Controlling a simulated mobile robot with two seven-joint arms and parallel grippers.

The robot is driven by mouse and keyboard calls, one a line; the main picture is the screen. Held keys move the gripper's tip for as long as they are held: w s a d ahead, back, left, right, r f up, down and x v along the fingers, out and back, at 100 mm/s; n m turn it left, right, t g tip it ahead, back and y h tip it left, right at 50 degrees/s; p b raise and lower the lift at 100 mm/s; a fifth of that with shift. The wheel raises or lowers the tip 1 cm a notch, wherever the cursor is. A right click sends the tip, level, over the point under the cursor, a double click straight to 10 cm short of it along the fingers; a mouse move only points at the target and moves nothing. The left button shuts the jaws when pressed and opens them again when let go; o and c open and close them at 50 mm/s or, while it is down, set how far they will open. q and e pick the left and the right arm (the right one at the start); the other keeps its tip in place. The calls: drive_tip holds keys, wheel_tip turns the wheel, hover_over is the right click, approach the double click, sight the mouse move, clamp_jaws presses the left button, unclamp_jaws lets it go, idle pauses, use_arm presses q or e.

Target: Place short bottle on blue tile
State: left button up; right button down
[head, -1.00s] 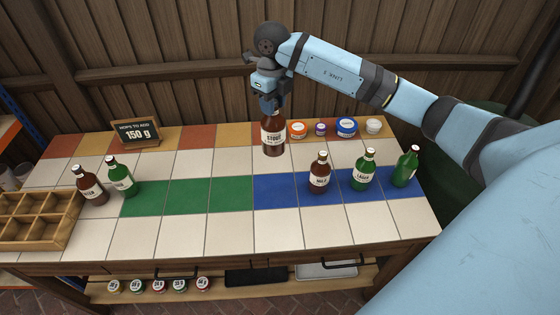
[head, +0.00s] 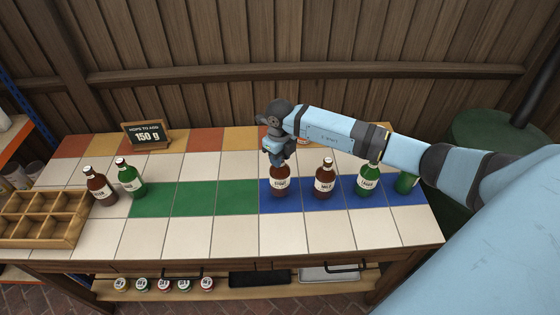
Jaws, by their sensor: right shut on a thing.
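The brown stout bottle (head: 280,183) is upright at the leftmost blue tile (head: 268,207) in the head view. Its base looks to be on or just above that tile; I cannot tell which. My right gripper (head: 279,163) is shut on its neck from above and hides its top. A brown bottle (head: 325,179), a green lager bottle (head: 368,180) and another green bottle (head: 405,184) stand along the blue tiles to the right; my forearm partly covers the green ones. My left gripper is not in view.
A brown bottle (head: 100,187) and a green bottle (head: 130,178) stand at left beside a wooden divided crate (head: 62,234). A sign reading 150 g (head: 147,136) stands at the back. The green tiles (head: 193,199) are mostly clear.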

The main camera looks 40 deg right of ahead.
sight(280, 174)
wheel_tip(280, 174, down, 2)
drive_tip(key=shift+f, duration=0.15)
drive_tip(key=shift+f, duration=0.2)
drive_tip(key=c, duration=0.8)
unclamp_jaws()
